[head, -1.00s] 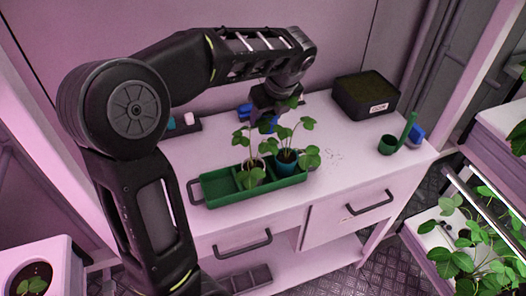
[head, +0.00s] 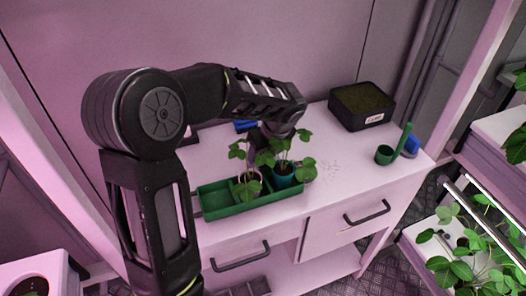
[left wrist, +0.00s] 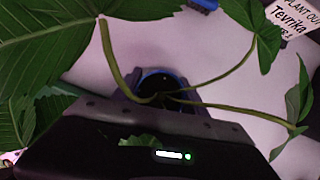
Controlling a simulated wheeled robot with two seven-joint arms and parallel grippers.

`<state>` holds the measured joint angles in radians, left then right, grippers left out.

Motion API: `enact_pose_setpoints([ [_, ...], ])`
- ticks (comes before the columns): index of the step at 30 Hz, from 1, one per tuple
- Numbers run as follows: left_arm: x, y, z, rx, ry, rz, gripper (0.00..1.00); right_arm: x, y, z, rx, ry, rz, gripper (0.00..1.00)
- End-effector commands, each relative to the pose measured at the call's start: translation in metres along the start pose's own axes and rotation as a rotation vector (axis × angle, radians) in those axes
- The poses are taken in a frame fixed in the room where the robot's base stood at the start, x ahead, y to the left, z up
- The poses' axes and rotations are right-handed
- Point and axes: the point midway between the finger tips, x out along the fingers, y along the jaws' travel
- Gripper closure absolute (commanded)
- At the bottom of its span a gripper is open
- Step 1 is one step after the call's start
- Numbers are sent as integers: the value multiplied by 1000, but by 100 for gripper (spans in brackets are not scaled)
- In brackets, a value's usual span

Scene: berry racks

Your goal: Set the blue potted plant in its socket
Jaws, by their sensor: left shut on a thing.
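The blue potted plant (head: 284,174) is upright at the right end of the green tray (head: 215,199), apparently in its right compartment; its base is hidden by the tray wall. My left gripper (head: 266,148) is low behind it, mostly hidden by leaves. In the left wrist view the blue pot's rim (left wrist: 160,75) shows between the fingers, with stems and leaves spreading out over the gripper (left wrist: 160,115). The gripper is shut on this pot. A pale potted plant (head: 249,181) stands in the middle compartment, close beside it. My right gripper is out of view.
A black soil box (head: 361,108) with a label is at the back right of the white cabinet top (head: 330,150). A green cup (head: 384,155) and a blue object (head: 412,146) are near the right edge. Planted racks (head: 455,250) stand at right.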

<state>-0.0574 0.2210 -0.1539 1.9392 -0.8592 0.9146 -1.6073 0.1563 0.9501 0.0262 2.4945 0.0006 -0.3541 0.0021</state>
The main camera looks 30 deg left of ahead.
Motion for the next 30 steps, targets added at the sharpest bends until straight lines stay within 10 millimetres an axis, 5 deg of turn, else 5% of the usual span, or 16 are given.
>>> enact_pose_setpoints([
  [10, 3, 0, -1, -1, -1, -1, 99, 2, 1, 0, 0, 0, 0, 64],
  [11, 3, 0, -1, -1, -1, -1, 48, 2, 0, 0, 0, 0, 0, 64],
  [18, 2, 0, -1, -1, -1, -1, 28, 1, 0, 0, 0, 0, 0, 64],
  [30, -5, -1, 1, -1, -2, -2, 27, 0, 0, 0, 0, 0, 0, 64],
])
